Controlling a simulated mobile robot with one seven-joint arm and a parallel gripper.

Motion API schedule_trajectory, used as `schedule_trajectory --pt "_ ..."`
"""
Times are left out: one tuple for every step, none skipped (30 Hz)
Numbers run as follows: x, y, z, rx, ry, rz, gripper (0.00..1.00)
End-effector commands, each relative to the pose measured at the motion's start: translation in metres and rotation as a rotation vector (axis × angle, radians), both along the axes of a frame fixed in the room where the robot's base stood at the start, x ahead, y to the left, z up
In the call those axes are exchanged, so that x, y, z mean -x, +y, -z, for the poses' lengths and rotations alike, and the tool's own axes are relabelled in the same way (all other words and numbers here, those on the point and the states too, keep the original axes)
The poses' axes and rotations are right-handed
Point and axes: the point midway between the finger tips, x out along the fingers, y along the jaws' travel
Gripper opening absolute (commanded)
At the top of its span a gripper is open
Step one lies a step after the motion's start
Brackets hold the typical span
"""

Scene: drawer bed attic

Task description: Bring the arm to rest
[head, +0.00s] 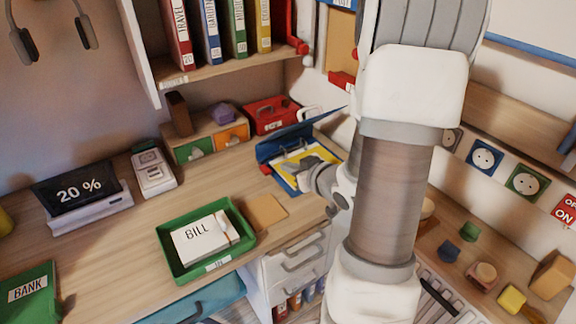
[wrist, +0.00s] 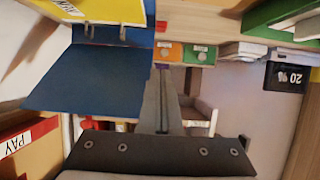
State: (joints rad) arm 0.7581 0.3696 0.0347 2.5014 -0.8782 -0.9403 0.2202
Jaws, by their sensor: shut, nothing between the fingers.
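My arm reaches down through the right of the head view. My gripper (head: 282,160) is in front of an open blue binder (head: 268,150) with yellow paper in it. In the wrist view my dark fingers (wrist: 160,82) are together with nothing between them. The blue binder cover (wrist: 85,85) fills the left of the wrist view, close beside the fingers. I cannot tell whether they touch.
A green tray (head: 170,262) with a BILL paper (head: 202,238) stands on the desk (head: 120,235). A red box (head: 270,114) is behind the binder. Shelves with upright folders (head: 207,32) hang above. Blocks (head: 512,298) lie at the right.

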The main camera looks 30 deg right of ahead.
Motion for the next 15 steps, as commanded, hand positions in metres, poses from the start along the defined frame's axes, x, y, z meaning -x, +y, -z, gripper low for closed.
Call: schedule_trajectory --pt "0.0 0.0 0.0 0.0 0.0 0.0 0.0" --pt "0.0 0.0 0.0 0.0 0.0 0.0 0.0" --pt "0.0 0.0 0.0 0.0 0.0 0.0 0.0" --pt "0.0 0.0 0.0 0.0 0.0 0.0 0.0" --pt "0.0 0.0 0.0 0.0 0.0 0.0 0.0" --pt "0.0 0.0 0.0 0.0 0.0 0.0 0.0" --pt "0.0 0.0 0.0 0.0 0.0 0.0 0.0" --pt "0.0 0.0 0.0 0.0 0.0 0.0 0.0" --pt "-0.001 0.0 0.0 0.002 0.001 0.0 0.0" --pt "-0.001 0.0 -0.001 0.006 0.003 0.001 0.0" --pt "-0.002 0.0 -0.002 0.012 0.007 0.002 0.0" --pt "-0.003 0.001 -0.004 0.025 0.015 0.005 0.0" --pt "-0.004 0.001 -0.006 0.039 0.025 0.009 0.0" --pt "-0.006 0.001 -0.009 0.055 0.037 0.015 0.0" --pt "-0.008 0.003 -0.013 0.079 0.056 0.024 0.0"
